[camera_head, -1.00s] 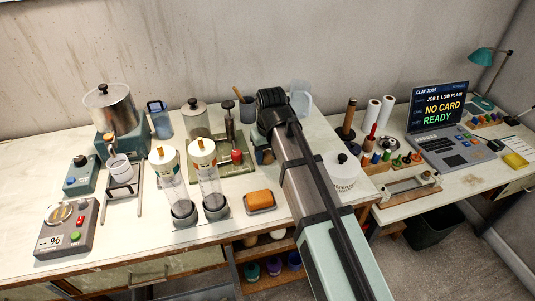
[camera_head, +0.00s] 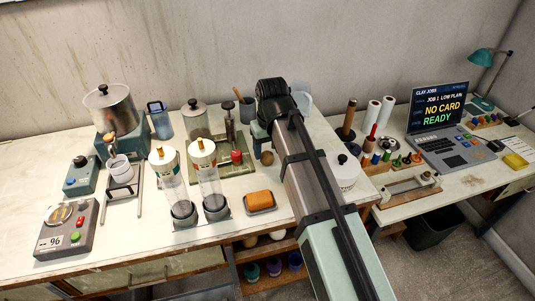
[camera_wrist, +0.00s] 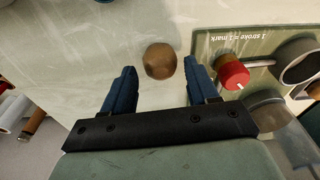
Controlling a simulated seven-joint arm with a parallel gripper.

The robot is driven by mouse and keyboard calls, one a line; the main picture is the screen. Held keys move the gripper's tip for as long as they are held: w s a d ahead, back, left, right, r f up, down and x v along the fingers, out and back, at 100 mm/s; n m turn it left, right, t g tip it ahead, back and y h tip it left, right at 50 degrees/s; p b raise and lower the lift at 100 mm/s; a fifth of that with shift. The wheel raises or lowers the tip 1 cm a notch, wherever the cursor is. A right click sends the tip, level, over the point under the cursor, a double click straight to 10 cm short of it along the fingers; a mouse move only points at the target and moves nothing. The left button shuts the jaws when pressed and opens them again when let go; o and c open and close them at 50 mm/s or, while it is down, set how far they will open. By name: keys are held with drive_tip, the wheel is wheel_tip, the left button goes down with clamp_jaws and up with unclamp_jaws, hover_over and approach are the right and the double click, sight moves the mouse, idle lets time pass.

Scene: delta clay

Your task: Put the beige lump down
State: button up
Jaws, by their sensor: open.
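The beige lump, a small brownish ball (camera_wrist: 160,61), rests on the pale worktop in the wrist view. It lies just beyond and between my fingertips, with a gap on both sides. It also shows in the head view as a small ball (camera_head: 267,158) just left of my arm. My gripper (camera_wrist: 158,72) is open and empty, with its two blue fingers spread. In the head view, my gripper is above and behind the lump, partly hidden by my wrist.
A green plate with a red-knobbed press (camera_wrist: 232,74) stands close to the right finger in the wrist view. In the head view, an orange block (camera_head: 261,201) sits on a small tray in front, and a white lidded jar (camera_head: 346,174) stands right of my arm.

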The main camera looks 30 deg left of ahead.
sight(270, 158)
wheel_tip(270, 158, up, 8)
drive_tip(key=shift+s+d+r, duration=0.15)
drive_tip(key=shift+s+d, duration=0.1)
drive_tip(key=shift+d, duration=0.1)
drive_tip(key=shift+o, duration=0.3)
drive_tip(key=shift+r, duration=0.2)
drive_tip(key=o, duration=0.3)
drive_tip(key=shift+s+d+r, duration=0.1)
drive_tip(key=shift+r, duration=0.1)
